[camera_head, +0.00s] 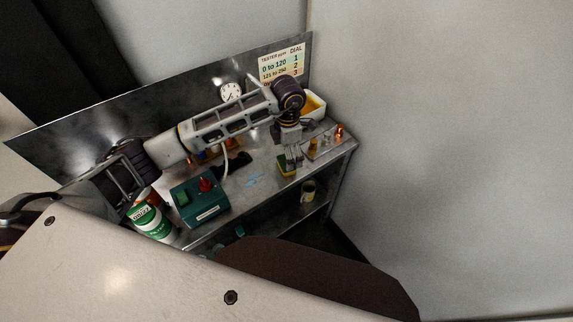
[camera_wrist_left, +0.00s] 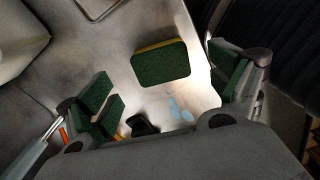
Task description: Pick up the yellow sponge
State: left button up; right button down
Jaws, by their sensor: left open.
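The yellow sponge (camera_head: 285,166) lies on the metal bench top toward its right part. In the left wrist view the sponge (camera_wrist_left: 160,64) shows a dark green face with a thin yellow edge. My left gripper (camera_head: 294,158) is at the sponge in the head view and partly covers it. In the left wrist view my left gripper (camera_wrist_left: 165,92) is open, with green-padded fingers spread wide. The sponge lies between and beyond the fingers, with a gap on each side. My right gripper is not in view.
Light blue liquid (camera_wrist_left: 180,110) is on the bench near the sponge. A teal box (camera_head: 200,204) with a red knob and a green-white can (camera_head: 150,218) stand left. A white bin (camera_head: 317,106) is at the back right. A mug (camera_head: 308,191) is on the lower shelf.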

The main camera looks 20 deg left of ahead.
pick_arm(q)
jog(key=shift+s+a+f+p, duration=0.1)
jog(key=shift+f+p, duration=0.25)
jog(key=shift+f, duration=0.5)
jog(key=shift+s+a+f+p, duration=0.1)
jog(key=shift+f+p, duration=0.2)
jog(key=shift+f, duration=1.45)
jog(key=c, duration=0.7)
